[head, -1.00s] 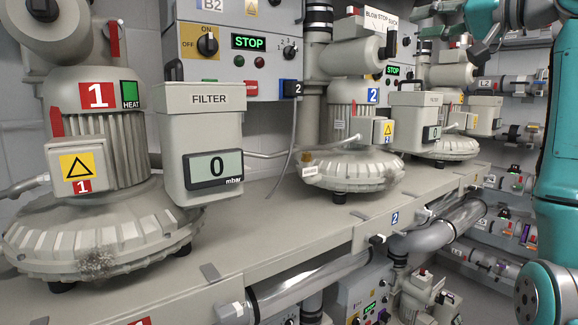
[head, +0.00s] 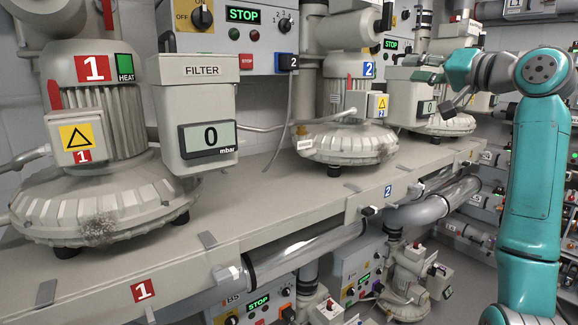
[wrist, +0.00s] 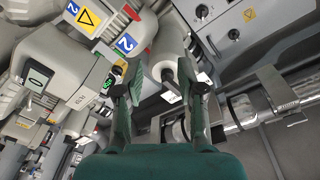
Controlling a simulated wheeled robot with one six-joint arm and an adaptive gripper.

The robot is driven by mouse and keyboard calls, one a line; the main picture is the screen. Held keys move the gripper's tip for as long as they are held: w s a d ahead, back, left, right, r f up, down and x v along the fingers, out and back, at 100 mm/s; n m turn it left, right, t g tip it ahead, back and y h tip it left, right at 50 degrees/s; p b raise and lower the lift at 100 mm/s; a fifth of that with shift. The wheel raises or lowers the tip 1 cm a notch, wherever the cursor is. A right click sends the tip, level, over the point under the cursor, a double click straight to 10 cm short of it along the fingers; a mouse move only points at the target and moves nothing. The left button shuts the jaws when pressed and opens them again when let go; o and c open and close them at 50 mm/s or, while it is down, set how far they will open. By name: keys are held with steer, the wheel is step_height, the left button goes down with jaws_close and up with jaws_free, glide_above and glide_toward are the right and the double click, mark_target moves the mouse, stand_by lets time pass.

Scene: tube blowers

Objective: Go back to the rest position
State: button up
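My teal arm (head: 530,170) rises at the right of the head view and bends left at its top. My gripper (wrist: 160,82) shows in the wrist view with its two dark fingers well apart and nothing between them. In the head view it is small, in front of the far blower, and its fingers are hard to make out. Blower 1 (head: 95,130) stands at the left on the long bench, well away from my gripper. Blower 2 (head: 345,130) stands further along. It is partly seen at the upper left of the wrist view.
A filter box (head: 195,110) reading 0 mbar stands beside blower 1. The long grey bench (head: 270,180) carries the blowers. Clear pipes (head: 310,245) and lower control boxes (head: 255,305) sit under its edge. Shelves with fittings (head: 480,205) line the right wall.

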step_height(320, 180, down, 33)
steer(key=w+m+t+h, duration=0.1)
steer(key=w+m+h, duration=0.1)
steer(key=m+h, duration=0.15)
steer(key=s+a+f+h, duration=0.1)
steer(key=s+f, duration=0.4)
steer(key=f, duration=0.4)
steer(key=s+a+f+m+h, duration=0.1)
steer(key=s+f+h, duration=0.1)
steer(key=s+f, duration=0.45)
steer(key=s+a+f+h, duration=0.1)
steer(key=s+a+f, duration=0.15)
steer(key=f, duration=0.75)
steer(key=s+a+f+n+g+h, duration=0.1)
steer(key=s+f, duration=0.5)
steer(key=s, duration=0.7)
steer(key=s+a+f+n+h, duration=0.1)
steer(key=s+f, duration=0.5)
steer(key=s, duration=0.7)
steer(key=s+a+r+n, duration=0.1)
steer(key=s+r+n, duration=0.1)
steer(key=s, duration=1)
steer(key=s+a+r+n+g, duration=0.1)
steer(key=s+r, duration=0.4)
steer(key=s, duration=0.8)
steer(key=shift+a+n, duration=0.2)
steer(key=shift+n, duration=0.45)
